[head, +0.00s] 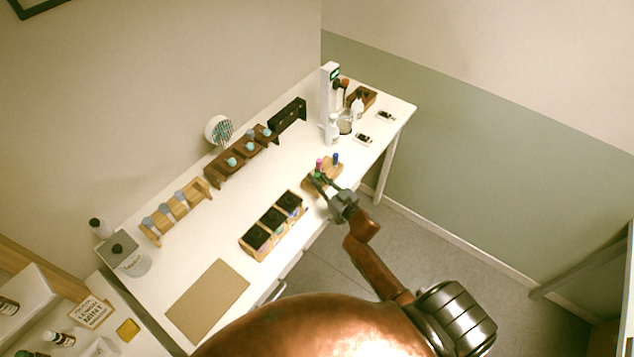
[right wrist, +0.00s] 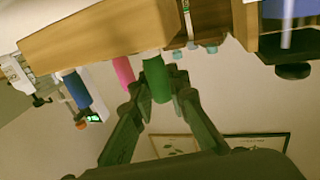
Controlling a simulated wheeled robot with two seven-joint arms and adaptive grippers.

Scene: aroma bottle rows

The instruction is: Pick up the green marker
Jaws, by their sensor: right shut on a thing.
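The green marker (right wrist: 159,80) stands between the fingertips of my right gripper (right wrist: 162,92) in the right wrist view, which looks upside down. The gripper is shut on it. In the head view my right gripper (head: 322,184) is at the near side of the wooden marker holder (head: 329,173); the green marker is small and mostly hidden there. A pink marker (head: 319,163) and a blue marker (head: 336,158) stand upright in the holder. The green marker's pale end is close to the holder (right wrist: 105,35); I cannot tell whether it is still inside. My left gripper is not in view.
A box row with black tops (head: 262,232) stands left of the gripper. Wooden bottle racks (head: 178,213) line the back of the white table (head: 200,250). A white bottle (head: 332,130) and a tall device (head: 328,88) stand behind the holder. The table middle is clear.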

